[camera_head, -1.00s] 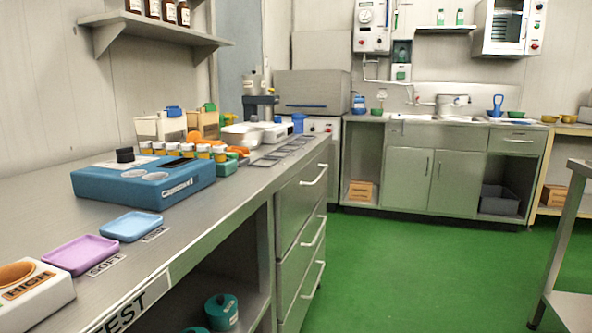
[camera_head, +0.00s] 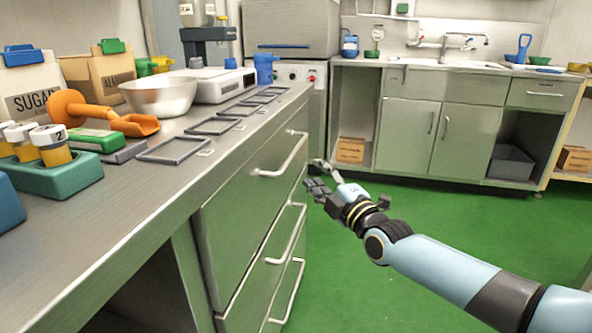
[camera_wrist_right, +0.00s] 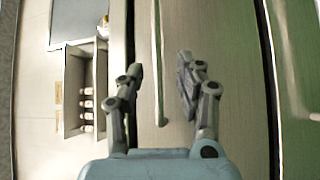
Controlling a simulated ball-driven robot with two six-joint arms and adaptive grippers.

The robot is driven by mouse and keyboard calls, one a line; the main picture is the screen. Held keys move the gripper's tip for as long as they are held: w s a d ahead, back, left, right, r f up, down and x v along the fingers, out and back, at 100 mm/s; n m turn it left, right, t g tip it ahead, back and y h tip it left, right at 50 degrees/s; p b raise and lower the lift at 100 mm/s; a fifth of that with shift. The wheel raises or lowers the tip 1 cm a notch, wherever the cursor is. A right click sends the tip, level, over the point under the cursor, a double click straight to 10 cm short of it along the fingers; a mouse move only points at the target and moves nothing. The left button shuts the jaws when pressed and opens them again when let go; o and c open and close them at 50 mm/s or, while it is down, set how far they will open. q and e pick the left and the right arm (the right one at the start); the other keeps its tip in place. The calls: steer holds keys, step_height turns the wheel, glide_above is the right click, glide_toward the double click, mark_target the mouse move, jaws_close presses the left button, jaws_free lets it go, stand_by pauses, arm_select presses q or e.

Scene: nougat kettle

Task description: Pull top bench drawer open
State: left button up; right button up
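The top bench drawer (camera_head: 245,205) is a grey-green metal front just under the worktop; it looks closed. Its silver bar handle (camera_head: 284,160) faces right. My right gripper (camera_head: 315,176) is open and empty, to the right of the handle and apart from it in the head view. In the right wrist view, the open fingers (camera_wrist_right: 158,70) spread either side of a long bar handle (camera_wrist_right: 157,75), which lies beyond them in front of a drawer face (camera_wrist_right: 210,30). Contact with it is not visible. My left gripper is out of view.
Two lower drawers with handles (camera_head: 286,236) sit below. The worktop holds a steel bowl (camera_head: 160,96), a scale (camera_head: 222,85), an orange scoop (camera_head: 105,112) and flat frames (camera_head: 174,150). Green floor (camera_head: 440,215) is clear right of the bench.

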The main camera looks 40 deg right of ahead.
mark_target(295, 149)
steer(key=w+b, duration=0.2)
steer(key=w, duration=0.1)
steer(key=w+r+b, duration=0.1)
steer(key=w+b, duration=0.1)
steer(key=w, duration=0.2)
steer(key=w+d+b, duration=0.1)
steer(key=w, duration=0.2)
steer(key=shift+w+r+b, duration=0.35)
steer(key=shift+r+b, duration=0.05)
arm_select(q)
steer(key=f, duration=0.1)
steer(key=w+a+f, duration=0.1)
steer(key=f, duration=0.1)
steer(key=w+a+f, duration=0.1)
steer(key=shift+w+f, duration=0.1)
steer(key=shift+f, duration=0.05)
arm_select(e)
steer(key=shift+r, duration=0.1)
jaws_close()
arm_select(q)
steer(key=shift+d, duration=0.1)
